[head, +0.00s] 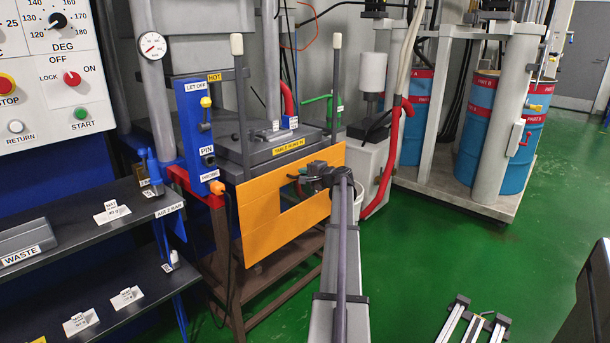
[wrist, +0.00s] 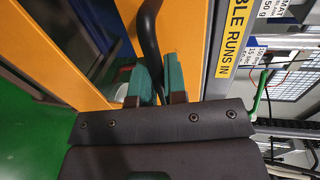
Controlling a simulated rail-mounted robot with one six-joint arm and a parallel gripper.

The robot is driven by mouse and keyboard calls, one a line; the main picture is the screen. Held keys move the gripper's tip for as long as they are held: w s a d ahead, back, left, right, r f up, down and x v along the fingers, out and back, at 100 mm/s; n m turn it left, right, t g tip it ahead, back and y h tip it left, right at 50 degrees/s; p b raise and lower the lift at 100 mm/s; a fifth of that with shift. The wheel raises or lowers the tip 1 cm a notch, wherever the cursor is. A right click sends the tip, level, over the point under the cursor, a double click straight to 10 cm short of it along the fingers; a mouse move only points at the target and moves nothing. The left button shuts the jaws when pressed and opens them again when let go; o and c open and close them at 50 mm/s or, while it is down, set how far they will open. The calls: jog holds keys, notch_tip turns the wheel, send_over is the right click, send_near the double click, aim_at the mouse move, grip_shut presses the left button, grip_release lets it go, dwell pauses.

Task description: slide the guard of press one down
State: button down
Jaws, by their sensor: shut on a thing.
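The orange guard (head: 262,232) of the press is a flat panel with a rectangular window. It stands at the front of the press between two dark upright posts with white caps, its top edge near the level of the grey press plate (head: 235,150). My gripper (head: 318,176) is at the guard's right part, beside the window. In the wrist view, the green fingertips (wrist: 160,85) are closed around a dark curved handle (wrist: 148,35) next to the orange guard (wrist: 60,45). Part of the handle is hidden by the fingers.
A blue switch post (head: 198,135) with labels stands left of the guard. Dark shelves (head: 110,215) are at the lower left. A grey cabinet (head: 375,165) with a red hose is right of the press.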

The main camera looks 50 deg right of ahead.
jog(key=shift+s+a+f, duration=0.1)
jog(key=shift+a+f, duration=0.05)
jog(key=c, duration=1.2)
grip_release()
jog(key=p+v, duration=0.2)
jog(key=v, duration=0.8)
jog(key=shift+s, duration=0.3)
